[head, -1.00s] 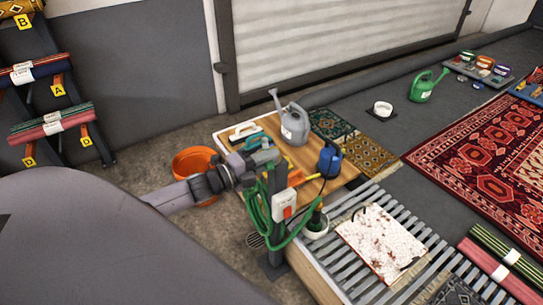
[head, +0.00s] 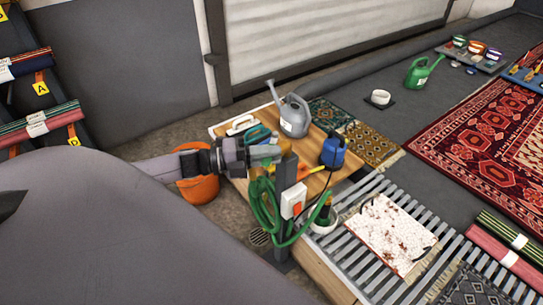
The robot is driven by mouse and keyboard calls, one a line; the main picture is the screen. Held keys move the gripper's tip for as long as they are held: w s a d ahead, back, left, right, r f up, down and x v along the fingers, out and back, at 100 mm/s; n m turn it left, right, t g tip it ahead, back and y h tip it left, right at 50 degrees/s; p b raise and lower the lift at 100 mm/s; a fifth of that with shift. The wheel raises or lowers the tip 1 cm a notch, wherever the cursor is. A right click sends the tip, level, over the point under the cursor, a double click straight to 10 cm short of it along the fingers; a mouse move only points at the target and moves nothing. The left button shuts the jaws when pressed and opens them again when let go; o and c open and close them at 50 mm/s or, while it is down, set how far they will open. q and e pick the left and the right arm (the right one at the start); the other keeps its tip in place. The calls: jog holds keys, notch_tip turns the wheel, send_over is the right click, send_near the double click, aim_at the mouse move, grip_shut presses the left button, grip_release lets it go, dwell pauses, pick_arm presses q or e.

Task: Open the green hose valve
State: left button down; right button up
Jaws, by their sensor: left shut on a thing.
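A dark post (head: 287,176) stands at the front edge of the wooden table, with a coiled green hose (head: 262,208) hung on it. My left gripper (head: 268,153) reaches in from the left at the upper part of the post, just left of its top. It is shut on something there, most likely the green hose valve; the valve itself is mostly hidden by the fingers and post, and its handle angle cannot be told. My right gripper is not in view.
A white box with an orange switch (head: 293,201) is on the post. A grey watering can (head: 295,118) and blue sprayer (head: 334,151) stand on the wooden table (head: 318,138). An orange bucket (head: 199,187) is under my left arm. A slatted bench (head: 345,262) lies right.

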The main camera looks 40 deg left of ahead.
pick_arm(q)
jog(key=shift+a+f+m+g+h+b, duration=0.25)
jog(key=shift+f+m+g+h+b, duration=0.05)
jog(key=shift+h+b, duration=0.15)
jog(key=shift+s+a+r+m+g+h+b, duration=0.1)
jog(key=shift+a+m+g+h+b, duration=0.35)
jog(key=shift+m+g+h+b, duration=1)
jog(key=shift+s+a+r+m+g+y+b, duration=0.15)
jog(key=shift+a+g+b, duration=0.55)
jog(key=shift+b, duration=1.6)
jog(key=shift+s+a+m+g+h+b, duration=0.1)
jog(key=shift+a+m+g+h+b, duration=0.15)
jog(key=shift+m+g+h+b, duration=1)
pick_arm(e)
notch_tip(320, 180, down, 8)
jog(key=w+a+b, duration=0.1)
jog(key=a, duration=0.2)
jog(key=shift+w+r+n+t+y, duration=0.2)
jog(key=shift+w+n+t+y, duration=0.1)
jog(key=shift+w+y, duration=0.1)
pick_arm(q)
jog(key=shift+n+y, duration=0.35)
jog(key=shift+y, duration=0.15)
jog(key=c, duration=1.2)
grip_release()
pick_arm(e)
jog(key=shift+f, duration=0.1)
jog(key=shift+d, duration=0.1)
